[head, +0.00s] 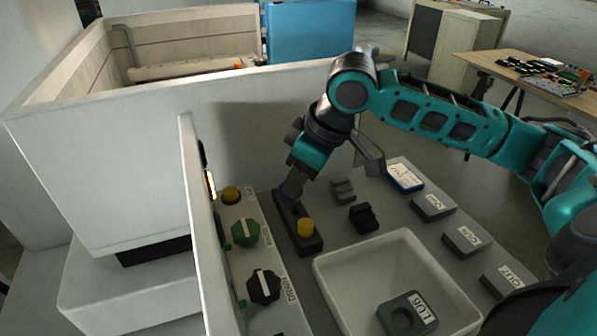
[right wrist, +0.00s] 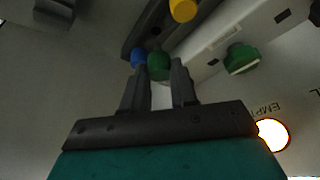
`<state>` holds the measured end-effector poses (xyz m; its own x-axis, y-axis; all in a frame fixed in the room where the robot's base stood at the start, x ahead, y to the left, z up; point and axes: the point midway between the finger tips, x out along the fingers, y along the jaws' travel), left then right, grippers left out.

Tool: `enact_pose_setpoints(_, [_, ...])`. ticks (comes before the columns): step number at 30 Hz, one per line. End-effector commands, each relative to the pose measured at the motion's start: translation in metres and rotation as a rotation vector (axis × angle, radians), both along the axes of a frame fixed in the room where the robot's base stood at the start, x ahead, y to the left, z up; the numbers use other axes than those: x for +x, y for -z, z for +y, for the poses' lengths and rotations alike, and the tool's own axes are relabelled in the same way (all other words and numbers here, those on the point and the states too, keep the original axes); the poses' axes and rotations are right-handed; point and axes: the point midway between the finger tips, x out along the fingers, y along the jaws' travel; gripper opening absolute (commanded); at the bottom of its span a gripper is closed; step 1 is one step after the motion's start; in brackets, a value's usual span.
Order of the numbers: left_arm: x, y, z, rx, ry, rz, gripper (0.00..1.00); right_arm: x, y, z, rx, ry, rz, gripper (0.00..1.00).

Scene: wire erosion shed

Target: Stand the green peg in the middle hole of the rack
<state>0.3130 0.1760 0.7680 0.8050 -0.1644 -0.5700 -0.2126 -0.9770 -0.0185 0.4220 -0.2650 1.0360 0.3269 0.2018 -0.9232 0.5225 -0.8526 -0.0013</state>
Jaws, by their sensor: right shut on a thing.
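The rack (head: 312,244) is a dark narrow block on the grey machine top, beside the knob panel. A yellow peg (head: 305,227) stands at its near end; it also shows at the top of the right wrist view (right wrist: 183,9). My right gripper (head: 291,192) points down over the rack's far end. In the right wrist view its fingers (right wrist: 160,72) are shut on the green peg (right wrist: 157,66). A blue peg (right wrist: 138,57) is close beside the green one, near the rack's far end. The green peg's lower end and the middle hole are hard to make out. My left gripper is out of view.
A light tray (head: 345,290) with a block labelled LUG (head: 422,325) lies right of the rack. Dark blocks (head: 363,217) and labelled blocks (head: 433,207) stand beyond it. The panel's green knob (head: 245,233) and black knob (head: 263,287) flank the rack's left side.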

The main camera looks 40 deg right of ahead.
Motion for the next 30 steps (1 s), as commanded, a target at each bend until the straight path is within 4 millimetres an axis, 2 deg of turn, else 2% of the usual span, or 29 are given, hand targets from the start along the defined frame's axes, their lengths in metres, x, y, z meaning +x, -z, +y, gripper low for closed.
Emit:
enact_pose_setpoints(1, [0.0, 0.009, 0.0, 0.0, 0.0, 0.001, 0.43, 0.0, 0.007, 0.0, 0.001, 0.0, -0.001, 0.0])
enact_pose_setpoints(10, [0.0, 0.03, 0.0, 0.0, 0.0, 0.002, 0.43, 0.0, 0.022, 0.0, 0.0, -0.001, -0.001, 0.0])
enact_pose_setpoints(21, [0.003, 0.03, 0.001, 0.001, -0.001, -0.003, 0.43, 0.0, 0.04, 0.0, 0.001, 0.001, 0.002, 0.0])
enact_pose_setpoints(30, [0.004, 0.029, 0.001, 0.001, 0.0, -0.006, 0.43, 0.0, 0.042, 0.0, 0.0, 0.0, 0.0, 0.0])
